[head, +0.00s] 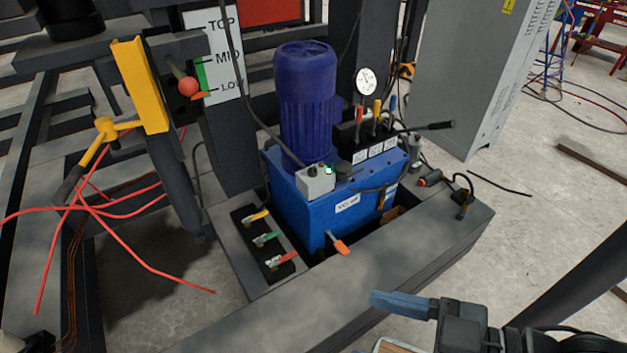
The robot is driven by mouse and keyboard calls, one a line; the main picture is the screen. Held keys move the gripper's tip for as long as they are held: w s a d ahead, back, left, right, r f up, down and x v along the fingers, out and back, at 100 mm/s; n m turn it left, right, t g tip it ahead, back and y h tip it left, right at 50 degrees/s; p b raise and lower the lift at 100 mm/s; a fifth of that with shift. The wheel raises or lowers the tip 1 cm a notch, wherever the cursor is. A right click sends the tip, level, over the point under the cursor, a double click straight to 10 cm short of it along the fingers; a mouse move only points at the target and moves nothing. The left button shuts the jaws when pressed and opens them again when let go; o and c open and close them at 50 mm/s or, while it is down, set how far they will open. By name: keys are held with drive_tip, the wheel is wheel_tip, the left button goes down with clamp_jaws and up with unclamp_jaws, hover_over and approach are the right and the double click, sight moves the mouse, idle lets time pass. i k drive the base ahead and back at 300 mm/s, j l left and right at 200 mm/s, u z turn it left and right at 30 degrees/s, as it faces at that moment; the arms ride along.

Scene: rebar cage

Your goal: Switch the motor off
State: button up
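The dark blue motor (306,100) stands upright on a blue hydraulic power unit (345,208) in the middle of the head view. A small grey switch box (314,181) sits at the motor's foot, with a small black toggle on top. A small lamp (328,170) at its right edge shows green. My gripper (375,300) is at the lower right, in front of and apart from the power unit. Its blue fingertips point left. They overlap from this side, so I cannot tell whether there is a gap; nothing shows at the tips.
Red, yellow and blue levers (377,110) stand on a black valve block beside a gauge (367,81). Three coloured valves (266,238) lie left, and an orange-handled valve (340,245) is in front. A dark frame beam (300,310) runs before the unit. A grey cabinet (470,75) stands behind right.

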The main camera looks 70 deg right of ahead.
sight(312, 171)
drive_tip(key=i+l+z, duration=0.1)
drive_tip(key=z, duration=0.25)
drive_tip(key=l+z, duration=0.1)
drive_tip(key=z, duration=0.3)
drive_tip(key=i, duration=0.05)
